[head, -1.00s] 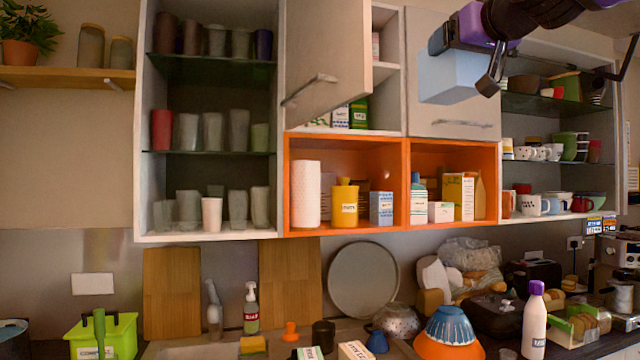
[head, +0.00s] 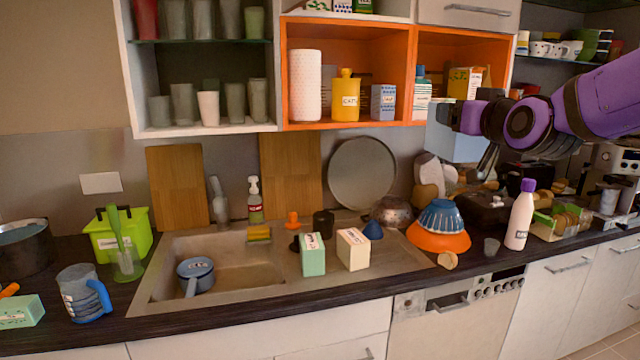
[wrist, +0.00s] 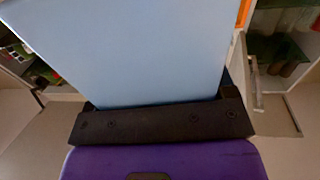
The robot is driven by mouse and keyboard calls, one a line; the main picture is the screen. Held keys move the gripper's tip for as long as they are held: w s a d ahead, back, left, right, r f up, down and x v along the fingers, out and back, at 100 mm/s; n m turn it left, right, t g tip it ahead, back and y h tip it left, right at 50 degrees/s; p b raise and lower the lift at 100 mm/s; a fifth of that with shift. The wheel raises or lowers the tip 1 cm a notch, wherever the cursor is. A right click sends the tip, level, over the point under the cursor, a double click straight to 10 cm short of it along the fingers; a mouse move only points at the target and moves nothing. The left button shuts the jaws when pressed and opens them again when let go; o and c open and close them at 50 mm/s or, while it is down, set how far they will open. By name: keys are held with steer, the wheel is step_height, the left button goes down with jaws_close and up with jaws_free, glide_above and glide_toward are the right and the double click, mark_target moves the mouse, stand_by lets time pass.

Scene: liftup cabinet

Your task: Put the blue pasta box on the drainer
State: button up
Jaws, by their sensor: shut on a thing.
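My gripper (head: 466,130) is shut on the light blue pasta box (head: 447,142), in front of the orange shelves at the right in the head view. In the wrist view the pasta box (wrist: 135,50) fills the upper middle, above my gripper's dark bar (wrist: 160,122); its printed face is not visible. The drainer (head: 390,258) is the metal board right of the sink basin. The held box is up in the air, above and to the right of the drainer. A mint-green box (head: 312,255) and a cream box (head: 352,250) stand on the drainer.
A blue bowl on an orange bowl (head: 438,238) stands at the drainer's right edge, with a metal colander (head: 393,212) behind. A white bottle (head: 520,215) stands further right. The basin (head: 225,265) holds a blue pot. Orange shelves (head: 345,125) overhang the counter.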

steer(key=w+d+f+h, duration=0.1)
steer(key=w+f, duration=0.1)
steer(key=f, duration=1.3)
steer(key=w+d+f+m, duration=0.1)
steer(key=w+f, duration=0.2)
steer(key=f, duration=1.3)
steer(key=w+d+f+h, duration=0.1)
steer(key=w+d+f, duration=0.1)
steer(key=f, duration=1.3)
steer(key=shift+w+f+m+h, duration=0.15)
steer(key=shift+w+m+h, duration=0.15)
steer(key=shift+m, duration=0.1)
steer(key=shift+r, duration=0.2)
steer(key=w+a+r+n+y, duration=0.2)
steer(key=w+a+r, duration=0.3)
steer(key=a+r, duration=0.3)
steer(key=w+a+r+n+y, duration=0.1)
steer(key=w+a+r+y, duration=0.2)
steer(key=w+a+r, duration=0.35)
steer(key=w+a+f, duration=0.2)
steer(key=w, duration=1.2)
steer(key=shift+f, duration=0.25)
steer(key=shift+a+f, duration=0.1)
steer(key=shift+f, duration=0.5)
